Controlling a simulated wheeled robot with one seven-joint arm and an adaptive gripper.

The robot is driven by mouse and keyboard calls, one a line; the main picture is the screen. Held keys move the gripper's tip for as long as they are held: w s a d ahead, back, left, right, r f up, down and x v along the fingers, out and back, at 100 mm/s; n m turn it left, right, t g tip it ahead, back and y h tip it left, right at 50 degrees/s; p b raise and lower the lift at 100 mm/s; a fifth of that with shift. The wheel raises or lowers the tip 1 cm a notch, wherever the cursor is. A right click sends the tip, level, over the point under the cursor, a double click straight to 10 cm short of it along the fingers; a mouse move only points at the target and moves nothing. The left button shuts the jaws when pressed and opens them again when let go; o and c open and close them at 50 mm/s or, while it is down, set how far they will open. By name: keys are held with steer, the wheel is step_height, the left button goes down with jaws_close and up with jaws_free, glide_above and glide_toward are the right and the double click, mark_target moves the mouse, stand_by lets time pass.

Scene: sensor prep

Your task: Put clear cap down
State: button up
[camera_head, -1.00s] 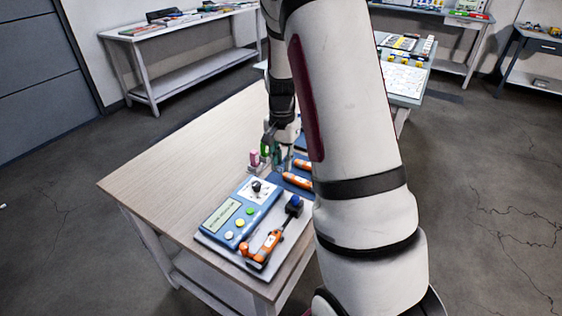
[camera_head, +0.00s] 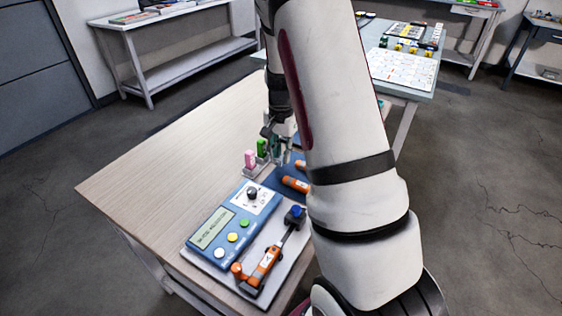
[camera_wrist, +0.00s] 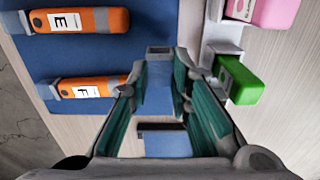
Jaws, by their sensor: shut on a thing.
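My gripper (camera_head: 279,150) is low over the far right part of the wooden table, beside the green and pink blocks. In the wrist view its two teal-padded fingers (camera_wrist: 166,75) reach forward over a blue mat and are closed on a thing. A small see-through piece with a grey square end (camera_wrist: 160,52) shows between the fingertips; it looks like the clear cap, with blue visible through it. Its lower edge and whether it touches the surface cannot be made out. In the head view the cap cannot be told apart from the fingers.
A green block (camera_wrist: 238,80) and a pink block (camera_wrist: 272,12) stand in grey holders at right. Orange tubes marked E (camera_wrist: 80,20) and F (camera_wrist: 88,88) lie on the blue mat (camera_wrist: 60,58). A blue meter (camera_head: 228,225) and an orange tool (camera_head: 265,262) are nearer. The table's left side (camera_head: 165,165) is clear.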

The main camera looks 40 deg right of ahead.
mark_target(281, 156)
steer(key=shift+f, duration=1.4)
steer(key=shift+f, duration=0.1)
steer(key=shift+f+b, duration=0.1)
steer(key=shift+b, duration=0.2)
steer(key=o, duration=0.9)
steer(key=shift+c, duration=0.2)
